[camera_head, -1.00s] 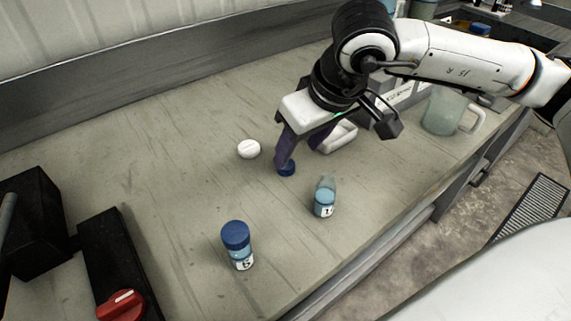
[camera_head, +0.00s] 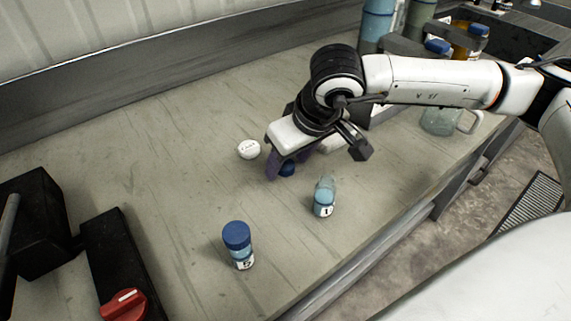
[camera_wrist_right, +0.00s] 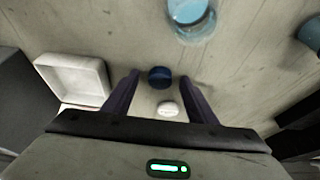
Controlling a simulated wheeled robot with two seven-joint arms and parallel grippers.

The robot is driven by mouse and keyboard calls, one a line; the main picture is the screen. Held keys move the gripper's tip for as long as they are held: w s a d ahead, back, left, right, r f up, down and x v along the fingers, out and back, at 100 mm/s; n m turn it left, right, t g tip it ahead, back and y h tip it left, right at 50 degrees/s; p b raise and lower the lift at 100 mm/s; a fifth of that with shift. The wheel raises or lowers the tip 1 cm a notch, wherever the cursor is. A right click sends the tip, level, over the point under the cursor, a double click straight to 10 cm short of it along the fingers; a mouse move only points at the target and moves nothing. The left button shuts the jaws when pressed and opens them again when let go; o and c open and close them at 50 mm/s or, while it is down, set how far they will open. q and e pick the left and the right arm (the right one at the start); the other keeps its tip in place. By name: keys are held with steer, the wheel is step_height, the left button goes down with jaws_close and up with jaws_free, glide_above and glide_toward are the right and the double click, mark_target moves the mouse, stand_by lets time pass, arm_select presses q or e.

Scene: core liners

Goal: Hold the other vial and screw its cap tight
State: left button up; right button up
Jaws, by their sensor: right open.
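The uncapped vial (camera_head: 325,197), labelled 1 and holding blue liquid, stands upright on the bench; it also shows at the top of the right wrist view (camera_wrist_right: 190,14). A loose blue cap (camera_head: 287,170) lies on the bench behind it; it also shows in the right wrist view (camera_wrist_right: 160,76). My right gripper (camera_head: 285,165) is open and low over the cap, with its purple fingers on either side of it. I cannot tell whether they touch it. A second vial (camera_head: 238,246), labelled 5, stands upright nearer, with a blue cap on. My left gripper is not in view.
A white round object (camera_head: 249,149) lies just left of my right gripper. An open white box (camera_wrist_right: 75,78) lies beside the fingers. A black device with a red knob (camera_head: 122,305) is at lower left. A glass jug (camera_head: 440,120) and bottles stand at the back right.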

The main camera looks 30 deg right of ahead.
mark_target(289, 168)
steer(key=shift+c, duration=0.4)
steer(key=c, duration=1)
steer(key=shift+r, duration=0.15)
step_height(289, 168, up, 10)
steer(key=shift+f, duration=0.1)
